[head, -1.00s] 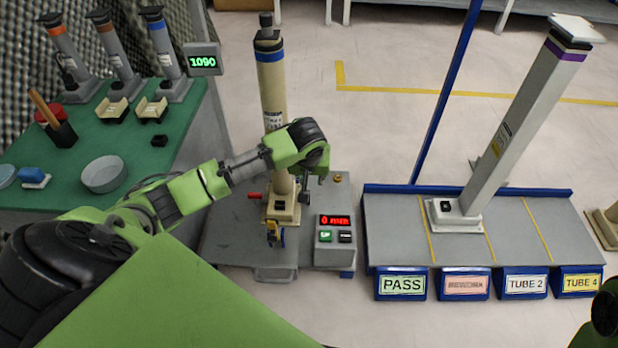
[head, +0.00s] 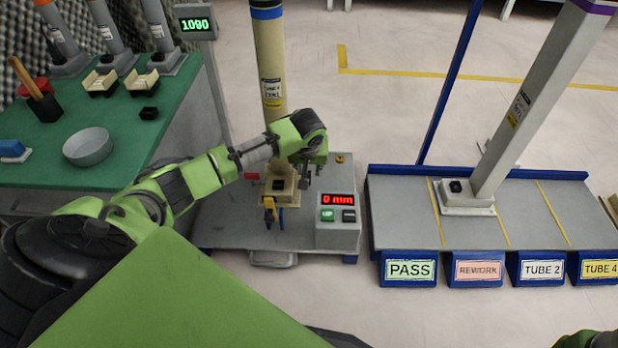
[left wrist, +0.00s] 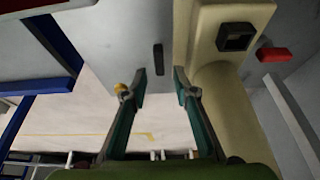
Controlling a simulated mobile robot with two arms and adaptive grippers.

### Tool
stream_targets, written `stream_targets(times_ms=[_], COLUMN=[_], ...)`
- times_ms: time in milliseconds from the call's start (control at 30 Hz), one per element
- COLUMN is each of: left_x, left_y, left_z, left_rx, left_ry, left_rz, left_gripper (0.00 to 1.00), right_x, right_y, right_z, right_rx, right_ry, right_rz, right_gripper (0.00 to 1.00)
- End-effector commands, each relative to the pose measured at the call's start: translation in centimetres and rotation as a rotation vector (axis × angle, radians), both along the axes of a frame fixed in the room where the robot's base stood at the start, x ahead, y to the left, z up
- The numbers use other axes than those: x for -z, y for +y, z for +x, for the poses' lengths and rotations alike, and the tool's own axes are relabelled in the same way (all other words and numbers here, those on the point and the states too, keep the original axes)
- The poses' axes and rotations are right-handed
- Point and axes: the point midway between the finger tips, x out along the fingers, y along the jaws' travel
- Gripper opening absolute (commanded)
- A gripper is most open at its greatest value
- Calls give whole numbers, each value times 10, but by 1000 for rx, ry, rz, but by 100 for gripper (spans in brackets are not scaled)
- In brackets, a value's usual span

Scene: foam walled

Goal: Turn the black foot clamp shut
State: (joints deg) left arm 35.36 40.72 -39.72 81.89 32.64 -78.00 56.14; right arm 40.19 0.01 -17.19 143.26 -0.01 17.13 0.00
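A short black bar (left wrist: 158,59), which looks like the black foot clamp, stands on the grey test stand beside the tube's beige foot in the left wrist view. It lies ahead of my left gripper (left wrist: 158,92), between the lines of its two fingers, apart from them. The fingers are spread and empty. In the head view my left gripper (head: 305,180) hangs just right of the standing tube (head: 270,70) and its foot (head: 281,183), and the bar is not clear there. My right gripper is out of view; only a bit of that arm shows.
The control box (head: 338,228) with a red display stands right of the gripper. A red handle (left wrist: 272,54) is on the foot's other side. A yellow-orange clamp (head: 269,207) sits in front of the foot. The sorting rack (head: 400,215) holds a leaning tube (head: 530,100).

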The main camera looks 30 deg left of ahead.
Motion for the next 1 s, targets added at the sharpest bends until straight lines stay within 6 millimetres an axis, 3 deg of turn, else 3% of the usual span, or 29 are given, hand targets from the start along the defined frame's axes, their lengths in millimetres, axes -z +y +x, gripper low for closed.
stream_targets(times_ms=[33, 200, 600, 700, 733, 1000], left_x=[10, 21, 23, 23, 23, 22], left_y=[2, 4, 5, 5, 5, 5], left_z=[2, 7, 8, 8, 8, 8], left_rx=[-1, 1, 1, 1, 1, -1], left_ry=[0, 0, 0, 0, 0, 1], left_rz=[0, 0, 0, 0, 0, 0], left_gripper=[26, 26, 26, 3, 0, 0], right_x=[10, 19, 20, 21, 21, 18], right_y=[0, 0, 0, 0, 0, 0], right_z=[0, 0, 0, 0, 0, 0], right_rx=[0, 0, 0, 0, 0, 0], right_ry=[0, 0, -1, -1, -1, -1], right_rz=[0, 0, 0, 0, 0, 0], right_gripper=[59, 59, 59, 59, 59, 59])
